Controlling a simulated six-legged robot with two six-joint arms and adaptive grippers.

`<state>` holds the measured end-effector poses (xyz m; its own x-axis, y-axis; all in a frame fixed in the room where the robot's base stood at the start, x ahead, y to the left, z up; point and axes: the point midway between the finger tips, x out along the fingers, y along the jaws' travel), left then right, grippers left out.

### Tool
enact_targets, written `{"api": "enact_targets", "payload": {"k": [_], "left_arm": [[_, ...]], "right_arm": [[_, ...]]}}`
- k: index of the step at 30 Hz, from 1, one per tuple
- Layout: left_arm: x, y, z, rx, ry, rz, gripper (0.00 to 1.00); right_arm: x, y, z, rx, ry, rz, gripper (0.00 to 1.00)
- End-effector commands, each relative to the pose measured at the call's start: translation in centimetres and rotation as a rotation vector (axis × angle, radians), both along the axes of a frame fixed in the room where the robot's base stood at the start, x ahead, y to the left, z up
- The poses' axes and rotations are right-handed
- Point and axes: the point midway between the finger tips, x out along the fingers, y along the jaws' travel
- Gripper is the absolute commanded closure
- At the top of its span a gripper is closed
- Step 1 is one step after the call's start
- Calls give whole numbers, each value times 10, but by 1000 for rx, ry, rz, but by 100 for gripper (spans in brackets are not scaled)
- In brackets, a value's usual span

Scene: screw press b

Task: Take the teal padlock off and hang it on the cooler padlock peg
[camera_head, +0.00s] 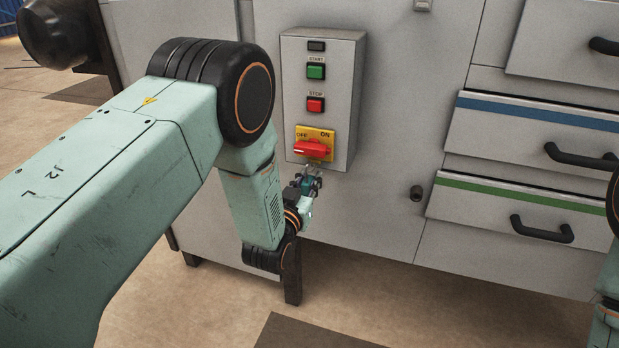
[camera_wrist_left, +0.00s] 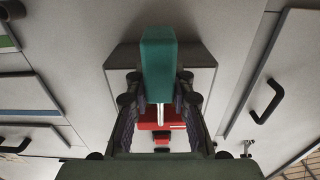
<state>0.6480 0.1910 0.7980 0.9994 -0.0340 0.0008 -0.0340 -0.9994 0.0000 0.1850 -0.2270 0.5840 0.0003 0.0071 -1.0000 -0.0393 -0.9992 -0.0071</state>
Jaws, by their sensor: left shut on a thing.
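The teal padlock (camera_wrist_left: 158,65) is large in the left wrist view, between the two fingers. In the head view only a small part of it (camera_head: 307,189) shows, just below the red rotary switch (camera_head: 312,149), whose yellow plate reads OFF and ON. My left gripper (camera_head: 309,182) is shut on the padlock. The thin shackle points towards the red switch (camera_wrist_left: 158,124) in the left wrist view; I cannot tell whether it still passes through the switch. A dark round peg (camera_head: 417,193) stands out from the panel to the right. My right gripper is out of view.
The grey control box (camera_head: 347,100) carries a green START button (camera_head: 316,72) and a red STOP button (camera_head: 315,104). Drawers with blue (camera_head: 540,112) and green (camera_head: 520,194) stripes and protruding black handles are at the right. The panel between box and peg is clear.

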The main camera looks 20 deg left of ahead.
Motion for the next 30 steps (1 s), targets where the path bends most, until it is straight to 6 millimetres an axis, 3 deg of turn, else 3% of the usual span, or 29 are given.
{"api": "enact_targets", "payload": {"k": [30], "left_arm": [[-22,1,0,0,0,0,100]], "right_arm": [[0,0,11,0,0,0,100]]}}
